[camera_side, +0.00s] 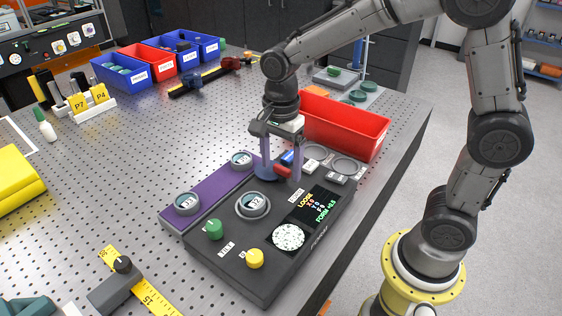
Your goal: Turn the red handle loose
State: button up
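A small red handle (283,171) shows at the back edge of the dark instrument box (225,267), beside a blue part (288,157). My gripper (281,172) points down over this spot. Its two fingers stand apart, with the red handle in the space between them. I see a gap on the left side of the handle; contact on the right side is unclear. The fingertips partly hide the handle's base. The box's screen (318,205) shows green and yellow text that seems to read "LOOSE".
A purple strip (212,193) with round gauges lies along the box's left. A red bin (345,125) stands close behind my gripper, and grey round trays (345,165) sit to its right. Green (215,229) and yellow (255,258) knobs stick up at the front.

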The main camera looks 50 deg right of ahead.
aim_at(281, 168)
notch_tip(281, 168, up, 14)
dwell(0.6)
jog(key=shift+f, duration=0.1)
jog(key=s+d+r+n+t, duration=0.2)
jog(key=s+d+r+t, duration=0.1)
jog(key=s, duration=0.7)
jog(key=s+f+n+t, duration=0.1)
jog(key=s+f+n, duration=0.2)
jog(key=n, duration=0.4)
jog(key=s+d+f+n+t, duration=0.1)
jog(key=s+f+n, duration=0.3)
jog(key=n, duration=0.4)
jog(key=shift+d+f+n+t, duration=0.15)
jog(key=shift+f+n+t, duration=0.15)
jog(key=shift+f, duration=0.5)
